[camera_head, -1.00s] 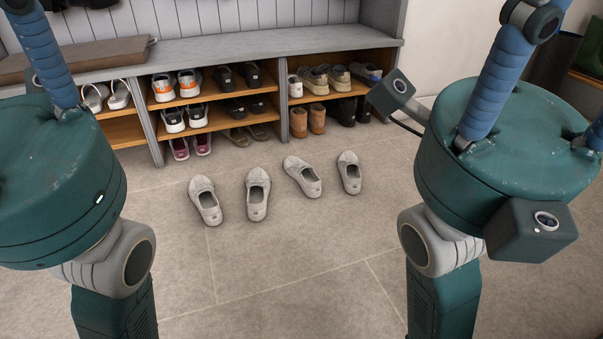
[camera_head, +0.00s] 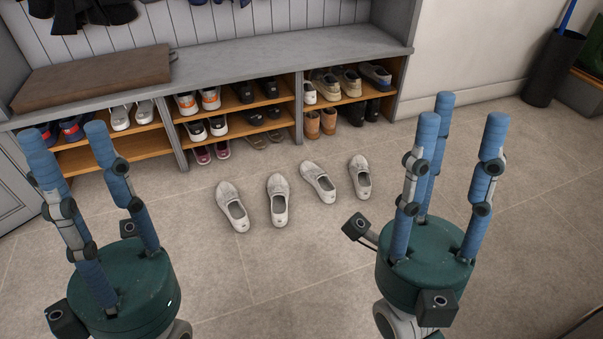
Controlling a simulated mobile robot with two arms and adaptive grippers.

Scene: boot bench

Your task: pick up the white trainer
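Several pale grey-white shoes stand in a loose row on the floor in front of the bench: a far-left one (camera_head: 232,205), a second (camera_head: 278,200), a third (camera_head: 318,181) and a far-right one (camera_head: 360,177). A single whitish shoe (camera_head: 309,92) also shows at the left end of the upper right shelf. I cannot tell which is the white trainer. My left gripper (camera_head: 70,145) is open and empty at the lower left, fingers pointing up. My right gripper (camera_head: 457,118) is open and empty on the right, fingers spread upward. Neither touches a shoe.
The grey boot bench (camera_head: 290,49) has wooden shelves of several shoe pairs, including orange-white trainers (camera_head: 198,102) and brown boots (camera_head: 320,122). A brown cushion (camera_head: 95,80) lies on top. A dark umbrella stand (camera_head: 553,68) stands far right. The floor around the row is clear.

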